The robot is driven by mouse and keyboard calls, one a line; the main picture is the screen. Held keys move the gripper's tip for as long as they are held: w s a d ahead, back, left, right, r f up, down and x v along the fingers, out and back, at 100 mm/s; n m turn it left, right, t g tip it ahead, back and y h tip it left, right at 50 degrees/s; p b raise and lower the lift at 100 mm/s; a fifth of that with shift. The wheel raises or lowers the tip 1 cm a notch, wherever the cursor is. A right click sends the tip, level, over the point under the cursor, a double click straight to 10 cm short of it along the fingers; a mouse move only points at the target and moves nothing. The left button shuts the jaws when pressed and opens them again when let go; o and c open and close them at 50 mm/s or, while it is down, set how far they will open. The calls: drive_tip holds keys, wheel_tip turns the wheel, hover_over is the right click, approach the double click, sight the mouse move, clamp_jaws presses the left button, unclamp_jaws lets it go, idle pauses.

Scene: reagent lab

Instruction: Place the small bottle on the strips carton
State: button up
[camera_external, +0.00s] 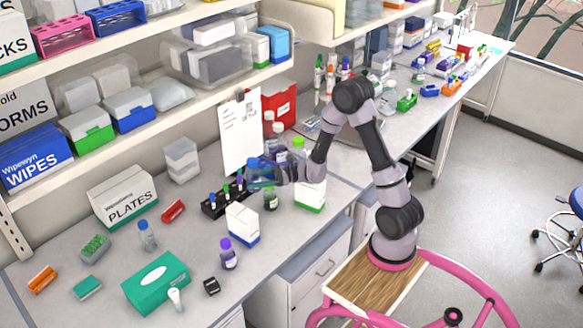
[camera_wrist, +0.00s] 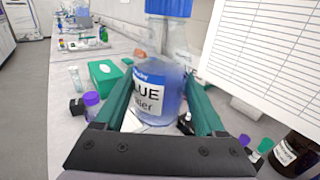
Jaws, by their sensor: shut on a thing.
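My gripper (camera_external: 275,174) is shut on a blue bottle (camera_external: 259,172) with a blue cap. It is held upright above the bench, near the black tube rack. In the wrist view the bottle (camera_wrist: 158,92) fills the space between my green fingers, with a partly hidden label ending in "LUE". Two white cartons stand below: one with a blue base (camera_external: 242,224), left of and in front of my gripper, and one with a green base (camera_external: 310,196), to its right. No strips lettering is readable on either, so I cannot tell which is the strips carton.
The black tube rack (camera_external: 222,202) and a dark bottle (camera_external: 271,199) are close below. A clipboard (camera_external: 240,132) stands behind. A purple-capped bottle (camera_external: 228,254) and green tissue box (camera_external: 156,283) are nearer the front. A shelf overhangs the back of the bench.

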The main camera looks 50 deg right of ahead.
drive_tip(key=a+r+n+g+y, duration=0.2)
drive_tip(key=a+r+g, duration=0.1)
drive_tip(key=a, duration=0.3)
hover_over(243, 211)
drive_tip(key=shift+n+g, duration=0.3)
drive_tip(key=shift+g, duration=0.1)
wheel_tip(243, 211, down, 5)
drive_tip(key=shift+w+a+f, duration=0.1)
drive_tip(key=shift+f, duration=2.3)
drive_tip(key=shift+f, duration=0.1)
drive_tip(key=o, duration=1.5)
drive_tip(key=shift+o, duration=0.2)
